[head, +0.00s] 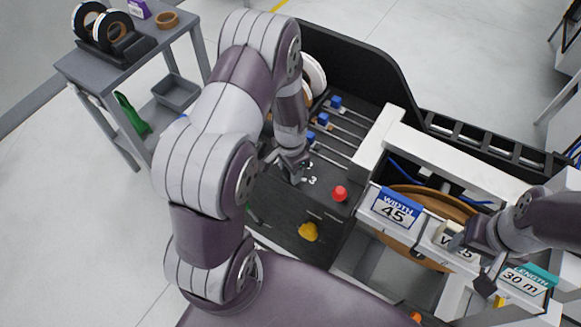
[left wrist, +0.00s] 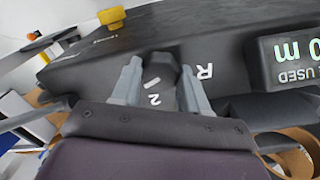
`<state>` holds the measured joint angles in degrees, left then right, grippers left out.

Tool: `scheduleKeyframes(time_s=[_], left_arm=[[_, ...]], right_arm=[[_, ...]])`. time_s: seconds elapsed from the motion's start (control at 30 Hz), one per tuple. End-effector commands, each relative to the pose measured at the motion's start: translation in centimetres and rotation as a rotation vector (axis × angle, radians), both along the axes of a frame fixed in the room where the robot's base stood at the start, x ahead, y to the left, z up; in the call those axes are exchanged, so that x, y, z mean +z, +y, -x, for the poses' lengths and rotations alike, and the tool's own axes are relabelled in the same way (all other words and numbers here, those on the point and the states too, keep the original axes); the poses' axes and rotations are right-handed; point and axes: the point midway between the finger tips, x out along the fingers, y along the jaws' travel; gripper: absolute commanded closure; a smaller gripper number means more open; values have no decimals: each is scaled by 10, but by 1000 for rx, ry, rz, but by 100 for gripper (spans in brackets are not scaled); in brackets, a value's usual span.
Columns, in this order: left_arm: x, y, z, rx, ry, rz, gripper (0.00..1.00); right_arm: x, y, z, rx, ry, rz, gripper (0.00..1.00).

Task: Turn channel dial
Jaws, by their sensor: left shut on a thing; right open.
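The channel dial (left wrist: 155,70) is a dark knob on the machine's black panel, with a white "2" and "R" printed near it in the left wrist view. My left gripper (left wrist: 160,85) has a finger on each side of the dial and is shut on it. In the head view my left gripper (head: 292,172) points down at the panel beside a printed "3", and it hides the dial. My right gripper (head: 468,250) is open at the right, by the white label cards.
A red button (head: 340,193) and a yellow knob (head: 309,232) are close to the dial. Blue-tipped sliders (head: 323,119) lie behind it. A "WIDTH 45" card (head: 396,207) stands to the right. A grey cart (head: 120,62) with tape rolls is at the upper left.

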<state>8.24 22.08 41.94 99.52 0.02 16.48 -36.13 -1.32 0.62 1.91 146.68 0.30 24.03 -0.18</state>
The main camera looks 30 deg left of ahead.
Motion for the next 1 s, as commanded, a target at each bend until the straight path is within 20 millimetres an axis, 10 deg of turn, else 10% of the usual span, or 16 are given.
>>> scheduleKeyframes(time_s=[0.23, 0.27, 0.33, 0.67, 1.0], left_arm=[[1, 0, -2, -2, -5, -1, 86], [1, 0, -2, -1, -5, -1, 53], [1, 0, -1, -1, -4, -1, 30], [4, 0, -1, 0, -2, 0, 30], [85, 0, -1, 0, -7, -1, 30]], right_arm=[[0, 0, 0, 0, 0, 0, 43], [0, 0, 0, 0, 0, 0, 43], [0, 0, 0, 0, 0, 0, 43], [0, 0, 0, 0, 0, 0, 43], [-1, 0, 0, 0, 0, 0, 43]])
